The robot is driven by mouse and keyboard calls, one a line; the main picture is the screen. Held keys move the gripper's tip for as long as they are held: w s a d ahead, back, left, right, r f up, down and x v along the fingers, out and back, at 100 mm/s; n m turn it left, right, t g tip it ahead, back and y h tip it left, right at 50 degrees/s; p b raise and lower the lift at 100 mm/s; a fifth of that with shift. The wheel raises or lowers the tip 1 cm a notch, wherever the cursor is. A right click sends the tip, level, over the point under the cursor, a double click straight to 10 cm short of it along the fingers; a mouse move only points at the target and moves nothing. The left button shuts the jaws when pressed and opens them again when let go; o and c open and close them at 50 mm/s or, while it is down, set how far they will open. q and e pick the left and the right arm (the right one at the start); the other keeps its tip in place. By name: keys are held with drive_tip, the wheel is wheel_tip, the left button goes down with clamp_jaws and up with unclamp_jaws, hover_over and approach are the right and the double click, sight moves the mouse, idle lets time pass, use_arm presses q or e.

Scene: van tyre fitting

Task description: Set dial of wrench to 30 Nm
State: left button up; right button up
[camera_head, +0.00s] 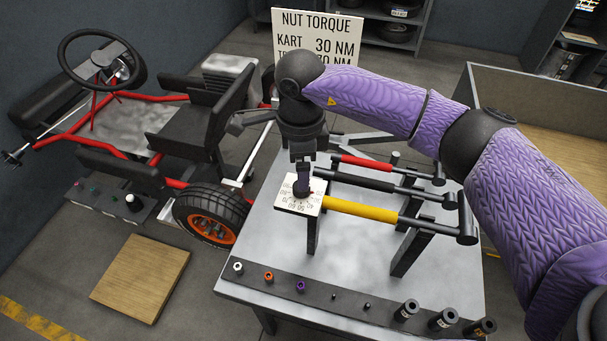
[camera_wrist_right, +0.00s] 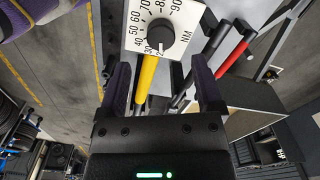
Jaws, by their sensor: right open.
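The torque wrench with a yellow handle (camera_head: 360,210) lies on a rack on the grey table. Its white square dial plate (camera_head: 284,203) with a black round knob sits at its left end. In the right wrist view the knob (camera_wrist_right: 160,33) has a light mark facing the low numbers near 20; the exact reading is unclear. My right gripper (camera_head: 303,178) points down over the dial and partly hides it. Its fingers, seen in the right wrist view (camera_wrist_right: 163,75), are open with nothing between them. I cannot tell whether they touch the knob. My left gripper is out of view.
Wrenches with a red handle (camera_head: 363,162) and a black handle (camera_head: 350,181) lie behind the yellow one. A dark strip (camera_head: 318,299) with nuts and sockets runs along the table front. A sign (camera_head: 318,42) reads KART 30 NM. The kart stands left.

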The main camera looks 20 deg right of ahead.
wheel_tip(320, 180, down, 6)
drive_tip(key=shift+r, duration=0.25)
clamp_jaws()
